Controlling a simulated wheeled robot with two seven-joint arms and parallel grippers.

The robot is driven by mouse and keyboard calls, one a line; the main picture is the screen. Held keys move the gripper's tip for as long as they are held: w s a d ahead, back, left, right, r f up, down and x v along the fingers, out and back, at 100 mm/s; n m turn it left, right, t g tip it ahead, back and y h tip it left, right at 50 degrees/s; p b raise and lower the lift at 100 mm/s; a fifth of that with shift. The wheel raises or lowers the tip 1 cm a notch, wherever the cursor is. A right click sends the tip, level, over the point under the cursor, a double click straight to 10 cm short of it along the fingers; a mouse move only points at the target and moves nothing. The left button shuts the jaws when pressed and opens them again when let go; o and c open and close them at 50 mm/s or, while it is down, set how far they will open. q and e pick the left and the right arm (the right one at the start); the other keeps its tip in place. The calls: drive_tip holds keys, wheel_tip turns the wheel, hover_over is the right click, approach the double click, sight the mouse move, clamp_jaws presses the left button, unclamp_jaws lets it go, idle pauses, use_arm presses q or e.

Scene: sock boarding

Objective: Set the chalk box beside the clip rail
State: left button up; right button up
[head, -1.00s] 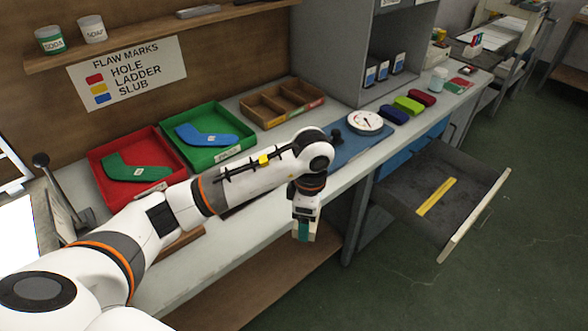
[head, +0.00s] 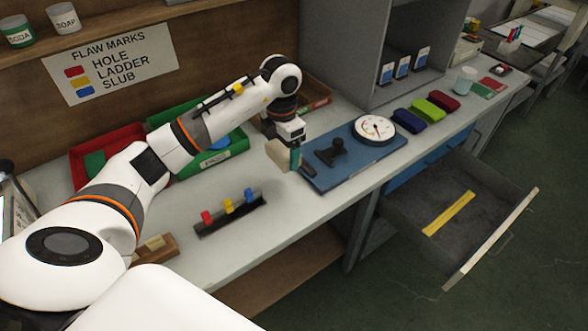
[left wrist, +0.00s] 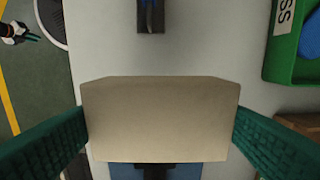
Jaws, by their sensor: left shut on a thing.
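The chalk box is a plain beige block (head: 277,155), seen large in the left wrist view (left wrist: 160,120). My left gripper (head: 289,160) is shut on it, with a teal finger at each side, and holds it over the bench by the blue board's left end. The clip rail (head: 231,214) is a dark bar with red, yellow and blue clips, lying on the bench nearer the front and left of the box. Its dark end shows at the top of the left wrist view (left wrist: 150,16). My right gripper (left wrist: 22,34) shows small at the wrist view's upper left; its jaws are unclear.
A blue board (head: 335,173) with a dark fixture and a dial gauge (head: 374,129) lies right of the box. Red (head: 75,162) and green (head: 215,158) trays stand behind my arm. An open drawer (head: 480,250) juts out at right.

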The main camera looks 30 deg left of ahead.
use_arm(q)
hover_over(283, 184)
wheel_tip(283, 184, down, 4)
drive_tip(key=shift+s+f, duration=0.1)
drive_tip(key=shift+s, duration=0.05)
drive_tip(key=shift+f, duration=0.3)
drive_tip(key=shift+f+p, duration=0.3)
drive_tip(key=shift+f, duration=1.6)
use_arm(e)
drive_tip(key=shift+s+d+r, duration=0.2)
drive_tip(key=shift+s+r, duration=0.1)
drive_tip(key=shift+s, duration=0.3)
drive_tip(key=shift+s+d+r, duration=0.15)
drive_tip(key=shift+s+r, duration=0.1)
drive_tip(key=shift+s, duration=0.3)
use_arm(q)
drive_tip(key=o, duration=0.6)
drive_tip(key=shift+f, duration=0.15)
drive_tip(key=shift+c, duration=0.2)
drive_tip(key=o, duration=0.5)
drive_tip(key=shift+c, duration=0.2)
use_arm(e)
drive_tip(key=shift+s+f, duration=0.15)
drive_tip(key=shift+s, duration=0.25)
